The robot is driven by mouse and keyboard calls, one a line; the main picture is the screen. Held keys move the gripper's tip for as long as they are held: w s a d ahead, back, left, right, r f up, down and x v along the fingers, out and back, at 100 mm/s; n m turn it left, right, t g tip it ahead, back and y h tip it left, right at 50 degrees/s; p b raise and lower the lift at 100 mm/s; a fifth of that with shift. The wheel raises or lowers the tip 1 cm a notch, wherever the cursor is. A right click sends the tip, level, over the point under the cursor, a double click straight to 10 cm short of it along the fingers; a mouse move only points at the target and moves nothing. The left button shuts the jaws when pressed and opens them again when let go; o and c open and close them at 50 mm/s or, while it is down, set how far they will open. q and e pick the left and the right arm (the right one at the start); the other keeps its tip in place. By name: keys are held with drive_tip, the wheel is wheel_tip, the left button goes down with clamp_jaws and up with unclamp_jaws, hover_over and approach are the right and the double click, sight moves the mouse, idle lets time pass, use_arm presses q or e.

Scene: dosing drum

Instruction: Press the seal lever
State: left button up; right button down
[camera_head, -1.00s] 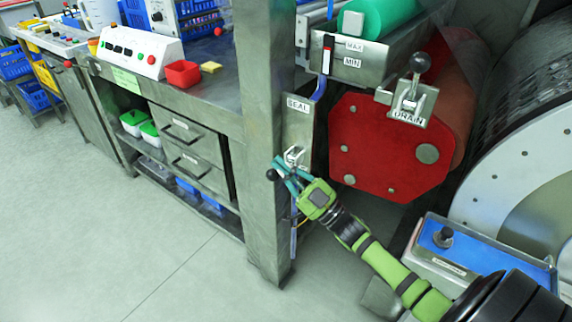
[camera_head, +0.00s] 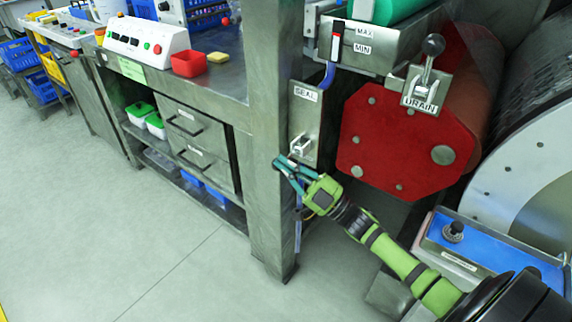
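The seal station is a grey metal plate (camera_head: 305,118) with a "SEAL" label, on the right side of the bench post. A small bright lever bracket (camera_head: 300,146) is fixed low on this plate. My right gripper (camera_head: 283,164), with teal fingers and a green body, is just below the bracket, with its fingertips in front of the post. The fingers hide much of the area under the bracket. A dark round shape (camera_head: 307,213), possibly the lever's knob, shows below the gripper body. I cannot tell whether the fingers are apart or touch the lever. My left gripper is not in view.
The drain lever (camera_head: 428,66) stands upright on its bracket at the upper right, above a red drum end (camera_head: 398,140). A blue-topped control box (camera_head: 470,240) is at the lower right. The floor left of the post is clear.

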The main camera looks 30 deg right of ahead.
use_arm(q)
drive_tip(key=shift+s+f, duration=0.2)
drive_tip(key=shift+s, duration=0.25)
use_arm(e)
drive_tip(key=v, duration=0.7)
drive_tip(key=shift+s+f, duration=0.15)
drive_tip(key=shift+f, duration=0.05)
drive_tip(key=shift+d, duration=0.15)
